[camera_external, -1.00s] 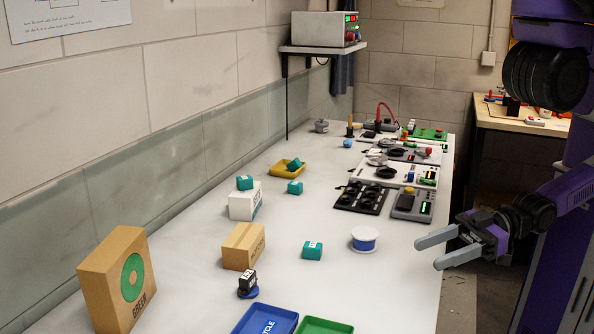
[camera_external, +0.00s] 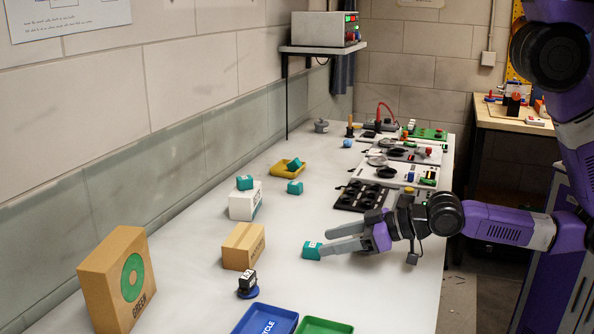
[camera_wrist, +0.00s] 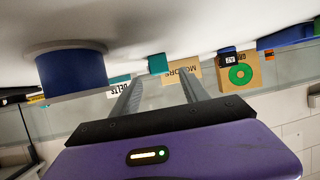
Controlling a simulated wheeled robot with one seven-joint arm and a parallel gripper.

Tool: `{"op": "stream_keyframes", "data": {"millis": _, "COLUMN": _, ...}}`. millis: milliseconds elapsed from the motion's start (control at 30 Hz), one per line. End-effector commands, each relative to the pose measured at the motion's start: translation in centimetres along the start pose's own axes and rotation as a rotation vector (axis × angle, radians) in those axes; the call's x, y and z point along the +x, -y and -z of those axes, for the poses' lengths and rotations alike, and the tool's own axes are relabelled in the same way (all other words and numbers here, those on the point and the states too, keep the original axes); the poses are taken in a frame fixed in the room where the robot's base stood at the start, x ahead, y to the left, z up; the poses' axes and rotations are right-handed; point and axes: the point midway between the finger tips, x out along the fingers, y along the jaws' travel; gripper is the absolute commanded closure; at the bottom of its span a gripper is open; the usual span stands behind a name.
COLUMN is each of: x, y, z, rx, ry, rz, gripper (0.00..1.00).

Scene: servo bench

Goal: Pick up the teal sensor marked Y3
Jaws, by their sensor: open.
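Several small teal blocks are on the bench; their white labels are too small to read, so I cannot tell which is Y3. One teal block (camera_external: 311,251) lies on the bench at my fingertips. Another teal block (camera_external: 245,182) sits on a white box, one (camera_external: 295,187) lies on the bench, and one (camera_external: 294,164) is in a yellow tray. My gripper (camera_external: 326,240) is open and low over the bench, fingertips at the near block's right side. In the wrist view, a teal block (camera_wrist: 158,64) shows ahead between the fingers (camera_wrist: 158,82); no contact can be made out.
A brown box (camera_external: 243,246), a white box (camera_external: 244,204) and a black part on a blue base (camera_external: 247,284) stand left of the block. Blue (camera_external: 249,319) and green (camera_external: 325,326) trays are in front. A blue spool (camera_wrist: 73,75) is close in the wrist view.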

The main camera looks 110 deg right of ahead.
Motion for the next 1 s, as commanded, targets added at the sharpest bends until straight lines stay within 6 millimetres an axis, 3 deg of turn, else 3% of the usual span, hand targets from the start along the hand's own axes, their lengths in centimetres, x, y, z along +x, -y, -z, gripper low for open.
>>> {"op": "stream_keyframes", "data": {"millis": 500, "x": 5.8, "y": 0.1, "z": 0.7, "rx": 0.0, "ry": -0.001, "rz": 0.001, "gripper": 0.47}}
{"op": "stream_keyframes", "data": {"millis": 833, "x": 6.4, "y": 0.1, "z": 0.6, "rx": -0.001, "ry": -0.001, "rz": 0.001, "gripper": 0.47}}
{"op": "stream_keyframes", "data": {"millis": 1000, "x": 6.4, "y": 0.1, "z": 0.6, "rx": 0.0, "ry": -0.001, "rz": 0.001, "gripper": 0.79}}
